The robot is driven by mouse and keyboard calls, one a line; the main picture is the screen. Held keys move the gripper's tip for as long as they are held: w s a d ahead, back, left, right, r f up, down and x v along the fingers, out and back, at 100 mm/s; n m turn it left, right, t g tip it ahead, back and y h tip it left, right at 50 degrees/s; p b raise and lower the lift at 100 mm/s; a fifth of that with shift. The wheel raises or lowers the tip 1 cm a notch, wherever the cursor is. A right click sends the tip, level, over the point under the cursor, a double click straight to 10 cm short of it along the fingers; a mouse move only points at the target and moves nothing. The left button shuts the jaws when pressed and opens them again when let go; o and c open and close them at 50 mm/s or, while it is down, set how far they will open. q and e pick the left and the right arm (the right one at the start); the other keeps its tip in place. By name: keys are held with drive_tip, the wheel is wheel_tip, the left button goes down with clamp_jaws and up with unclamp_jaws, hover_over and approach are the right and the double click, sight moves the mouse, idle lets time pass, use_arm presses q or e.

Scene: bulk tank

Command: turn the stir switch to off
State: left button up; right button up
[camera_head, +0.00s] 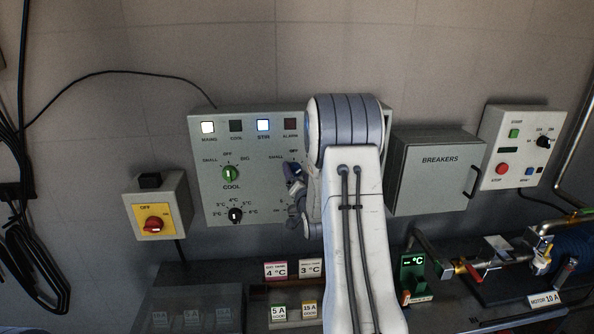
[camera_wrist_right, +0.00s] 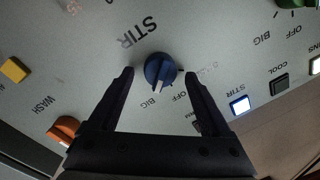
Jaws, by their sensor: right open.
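The stir switch is a round blue knob (camera_wrist_right: 159,68) on the grey control panel (camera_head: 205,180). In the right wrist view its white pointer mark points down, toward the BIG label and left of the OFF label. My right gripper (camera_wrist_right: 159,74) is open, with one dark fingertip on each side of the knob and a visible gap on both sides. In the head view my right gripper (camera_head: 296,190) is at the panel, and my arm hides most of the stir switch. The STIR lamp (camera_head: 263,125) is lit; it also glows in the right wrist view (camera_wrist_right: 240,105). My left gripper is out of view.
The green cool knob (camera_head: 231,173) and a black temperature dial (camera_head: 235,215) are left of my gripper. An orange button (camera_wrist_right: 64,129) and a yellow one (camera_wrist_right: 14,70) are on the panel. A breakers box (camera_head: 435,175) stands to the right, a red-yellow switch (camera_head: 154,222) to the left.

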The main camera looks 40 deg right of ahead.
drive_tip(key=shift+w+d, duration=0.1)
drive_tip(key=shift+w, duration=0.1)
clamp_jaws()
drive_tip(key=shift+f+n+b, duration=0.15)
drive_tip(key=shift+n+b, duration=0.85)
drive_tip(key=shift+b, duration=0.3)
drive_tip(key=n+b, duration=0.4)
drive_tip(key=shift+g, duration=0.3)
drive_tip(key=shift+a+r+n+b, duration=0.1)
drive_tip(key=shift+n+b, duration=0.75)
drive_tip(key=shift+b, duration=0.1)
drive_tip(key=shift+a+r+n+b, duration=0.1)
drive_tip(key=shift+n+b, duration=0.75)
drive_tip(key=shift+b, duration=0.05)
unclamp_jaws()
